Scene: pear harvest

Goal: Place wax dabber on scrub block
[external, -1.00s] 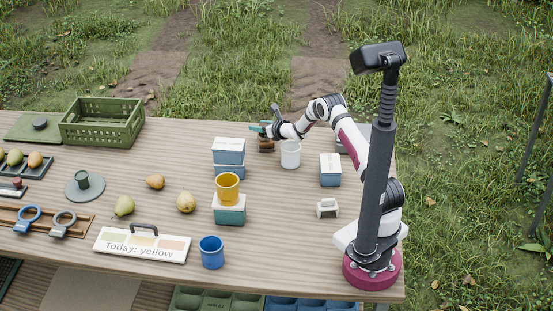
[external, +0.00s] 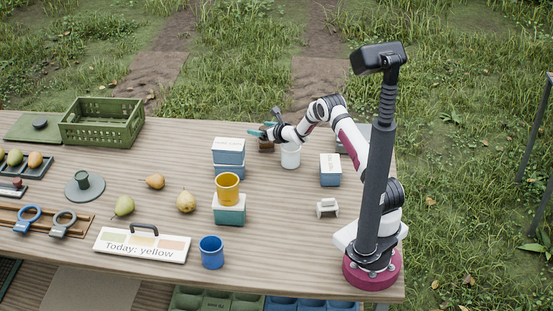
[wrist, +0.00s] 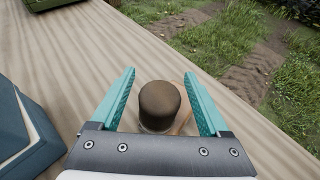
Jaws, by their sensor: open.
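A brown, round-topped cylinder (wrist: 160,102), which looks like the wax dabber, stands between my fingers in the wrist view. A tan surface shows beside its foot, partly hidden; I cannot tell whether it is the scrub block. In the external view a small brown block-like thing (external: 266,146) sits under my fingertips near the table's far edge. I cannot tell dabber and block apart there. My gripper (wrist: 158,98) is open, with one teal finger on each side of the cylinder and gaps visible. It also shows in the external view (external: 262,130).
Stacked blue-and-white tubs (external: 229,158) stand to the left, and another tub (external: 330,172) to the right. A yellow cup (external: 228,187) sits on a teal tub. The table's far edge is close.

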